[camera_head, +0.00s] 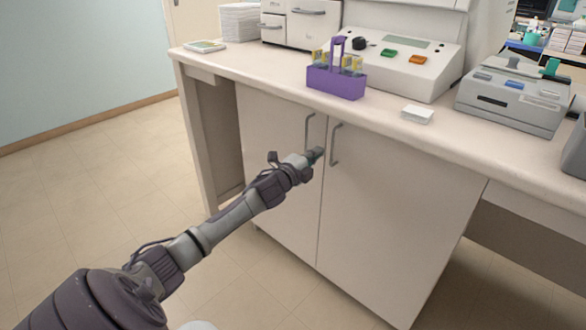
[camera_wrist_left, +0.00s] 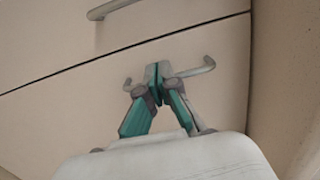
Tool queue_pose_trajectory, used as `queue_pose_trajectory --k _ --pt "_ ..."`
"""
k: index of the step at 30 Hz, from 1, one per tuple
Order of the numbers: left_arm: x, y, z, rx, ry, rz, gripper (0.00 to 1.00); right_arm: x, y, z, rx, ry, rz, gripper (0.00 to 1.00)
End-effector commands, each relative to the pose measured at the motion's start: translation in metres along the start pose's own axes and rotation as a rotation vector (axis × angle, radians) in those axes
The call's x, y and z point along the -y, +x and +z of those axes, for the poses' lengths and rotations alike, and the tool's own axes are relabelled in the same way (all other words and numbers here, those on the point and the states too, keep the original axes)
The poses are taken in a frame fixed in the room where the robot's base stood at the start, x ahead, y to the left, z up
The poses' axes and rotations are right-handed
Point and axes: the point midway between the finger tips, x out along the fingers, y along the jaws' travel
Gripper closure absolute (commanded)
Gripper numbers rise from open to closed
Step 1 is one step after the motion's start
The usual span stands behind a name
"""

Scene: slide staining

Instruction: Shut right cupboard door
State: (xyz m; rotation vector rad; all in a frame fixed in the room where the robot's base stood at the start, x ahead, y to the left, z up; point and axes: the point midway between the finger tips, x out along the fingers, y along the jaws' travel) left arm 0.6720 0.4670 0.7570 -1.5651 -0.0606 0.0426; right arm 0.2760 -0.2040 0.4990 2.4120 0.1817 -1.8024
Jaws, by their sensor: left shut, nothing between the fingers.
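The right cupboard door (camera_head: 395,215) is a plain beige panel under the counter. It looks flush with the left door (camera_head: 268,145), with only a thin dark seam between them. The right door's bar handle (camera_head: 334,147) stands just right of the seam. My left gripper (camera_head: 319,154) is shut and empty, close in front of the doors by this handle. In the left wrist view its closed fingertips (camera_wrist_left: 158,74) cover the middle of the lower handle (camera_wrist_left: 198,68); I cannot tell whether they touch it. My right gripper is out of view.
The left door's handle (camera_head: 308,130) is close beside the seam. The countertop (camera_head: 400,128) overhangs the doors and carries a purple slide rack (camera_head: 336,82), a small white block (camera_head: 417,114) and lab machines. The floor (camera_head: 110,215) at left is clear.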

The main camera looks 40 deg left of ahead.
Motion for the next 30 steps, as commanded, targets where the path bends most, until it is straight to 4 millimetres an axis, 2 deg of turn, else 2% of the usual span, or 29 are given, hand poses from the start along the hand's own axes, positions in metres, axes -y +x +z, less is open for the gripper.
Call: queue_pose_trajectory --k 9,15,19,26,28,30 --pt "-0.002 -0.050 0.003 -0.003 0.000 0.005 1.00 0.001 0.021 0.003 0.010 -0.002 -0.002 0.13" --pt "-0.002 -0.075 0.006 -0.002 0.000 0.005 1.00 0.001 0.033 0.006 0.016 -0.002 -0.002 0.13" --pt "-0.002 -0.083 0.006 -0.003 0.000 0.003 1.00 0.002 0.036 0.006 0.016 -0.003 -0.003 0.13" --pt "-0.002 -0.085 0.007 -0.002 -0.001 0.003 1.00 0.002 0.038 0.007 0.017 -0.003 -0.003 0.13" --pt "-0.006 -0.086 0.005 0.003 -0.015 0.012 1.00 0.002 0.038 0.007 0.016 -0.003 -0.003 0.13" --pt "-0.022 -0.091 -0.001 0.019 -0.059 0.045 1.00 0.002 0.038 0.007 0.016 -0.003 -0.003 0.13"
